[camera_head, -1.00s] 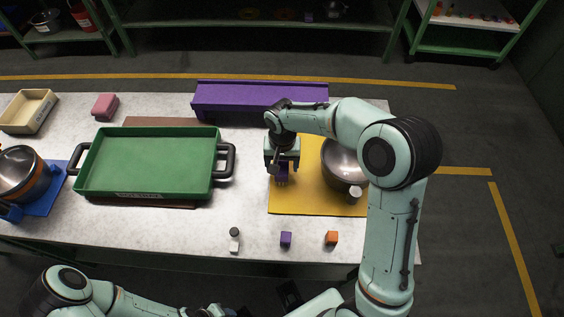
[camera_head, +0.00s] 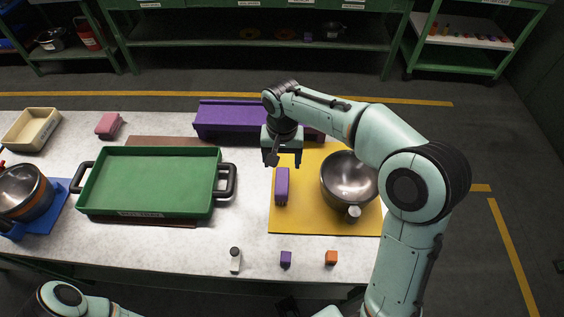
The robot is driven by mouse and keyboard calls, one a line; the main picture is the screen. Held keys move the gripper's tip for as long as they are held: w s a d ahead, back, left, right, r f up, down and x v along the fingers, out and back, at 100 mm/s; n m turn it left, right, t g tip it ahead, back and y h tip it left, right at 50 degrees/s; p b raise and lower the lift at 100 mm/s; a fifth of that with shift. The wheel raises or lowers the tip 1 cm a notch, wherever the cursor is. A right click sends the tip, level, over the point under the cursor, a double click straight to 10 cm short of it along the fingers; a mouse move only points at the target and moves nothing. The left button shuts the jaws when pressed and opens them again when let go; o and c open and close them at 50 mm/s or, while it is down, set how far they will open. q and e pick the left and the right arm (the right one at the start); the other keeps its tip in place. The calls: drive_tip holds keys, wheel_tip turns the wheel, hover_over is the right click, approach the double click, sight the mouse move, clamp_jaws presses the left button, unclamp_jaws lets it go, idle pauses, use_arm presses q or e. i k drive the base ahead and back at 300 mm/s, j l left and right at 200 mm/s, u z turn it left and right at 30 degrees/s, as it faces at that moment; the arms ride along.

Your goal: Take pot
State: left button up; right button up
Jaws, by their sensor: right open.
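A metal pot (camera_head: 349,178) stands on the yellow mat (camera_head: 300,222) at the right of the table, with a pale knob at its front. Another metal pot (camera_head: 22,190) with an orange band sits on a blue mat (camera_head: 55,208) at the left edge, partly cut off. My right gripper (camera_head: 284,162) points down above the back left of the yellow mat, open and empty. A purple block (camera_head: 282,186) lies on the mat just in front of it, apart from the fingers. My left arm shows at the bottom left; its gripper is out of view.
A green tray (camera_head: 150,181) with black handles fills the left middle. A small bottle (camera_head: 235,259), purple cube (camera_head: 286,258) and orange cube (camera_head: 331,257) stand near the front edge. The table's front middle is mostly clear.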

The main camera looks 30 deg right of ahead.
sight(348, 185)
drive_tip(key=k, duration=1)
